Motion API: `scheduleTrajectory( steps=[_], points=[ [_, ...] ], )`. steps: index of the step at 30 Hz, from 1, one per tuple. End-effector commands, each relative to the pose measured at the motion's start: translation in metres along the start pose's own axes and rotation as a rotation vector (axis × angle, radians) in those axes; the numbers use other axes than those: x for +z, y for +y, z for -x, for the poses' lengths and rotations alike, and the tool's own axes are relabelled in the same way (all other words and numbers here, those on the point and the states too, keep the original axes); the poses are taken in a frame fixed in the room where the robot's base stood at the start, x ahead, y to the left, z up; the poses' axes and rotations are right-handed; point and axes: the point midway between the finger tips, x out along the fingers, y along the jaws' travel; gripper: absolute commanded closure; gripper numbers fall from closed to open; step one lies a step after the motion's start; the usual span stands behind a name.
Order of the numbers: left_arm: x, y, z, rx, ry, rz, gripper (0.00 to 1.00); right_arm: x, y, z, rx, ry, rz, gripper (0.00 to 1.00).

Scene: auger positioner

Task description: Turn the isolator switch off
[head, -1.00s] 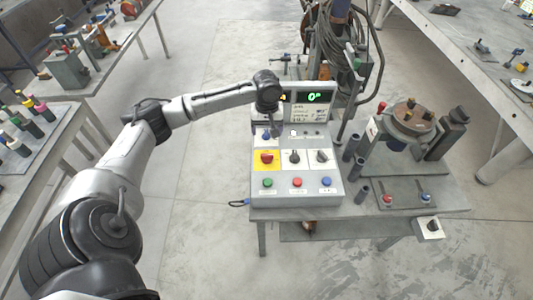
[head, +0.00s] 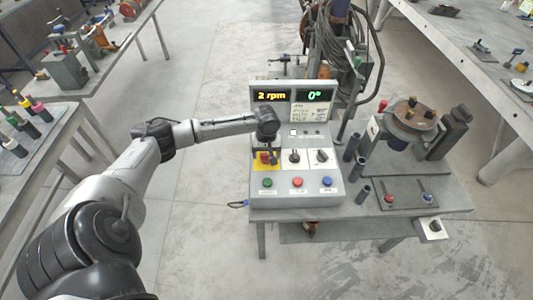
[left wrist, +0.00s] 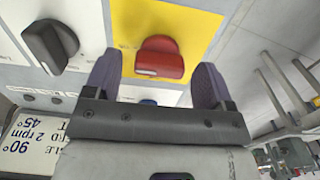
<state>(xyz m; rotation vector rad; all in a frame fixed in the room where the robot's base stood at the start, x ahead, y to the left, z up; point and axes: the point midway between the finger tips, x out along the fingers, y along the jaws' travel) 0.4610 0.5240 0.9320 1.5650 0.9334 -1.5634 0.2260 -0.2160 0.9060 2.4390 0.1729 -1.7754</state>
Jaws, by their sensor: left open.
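The isolator switch is a red rotary knob (left wrist: 160,58) on a yellow plate (left wrist: 190,22) in the left wrist view. In the head view the knob (head: 265,157) and its yellow plate (head: 259,165) sit on the left of the grey control box (head: 331,189), partly hidden by my gripper. My left gripper (head: 266,153) is over the knob. In the left wrist view its two open fingers (left wrist: 156,82) stand on either side of the knob's near part, with gaps on both sides. I cannot tell how deep they reach. My right gripper is not in view.
Two black rotary knobs (head: 295,156) (head: 322,155) are right of the switch. Green (head: 267,183), red (head: 297,181) and blue (head: 326,181) buttons sit below. The displays read "2 rpm" (head: 272,96) and "0°" (head: 314,95). The positioner (head: 411,118) stands at right.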

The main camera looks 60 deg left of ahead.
Motion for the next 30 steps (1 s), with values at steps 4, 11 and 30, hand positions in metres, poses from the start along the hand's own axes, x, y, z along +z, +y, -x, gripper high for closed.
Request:
scheduleTrajectory(
  steps=[4, 11, 30],
  points=[
    [0.0001, -0.0001, -0.002, -0.001, 0.0, 0.0, 0.23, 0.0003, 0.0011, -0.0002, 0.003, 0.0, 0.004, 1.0],
    [0.0001, -0.0001, -0.0018, 0.0, 0.0, 0.0, 0.28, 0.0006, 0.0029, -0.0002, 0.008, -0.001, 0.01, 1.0],
    [0.0002, -0.0001, 0.0004, -0.001, -0.001, 0.012, 0.72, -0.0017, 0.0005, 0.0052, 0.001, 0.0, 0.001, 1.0]
  ],
)
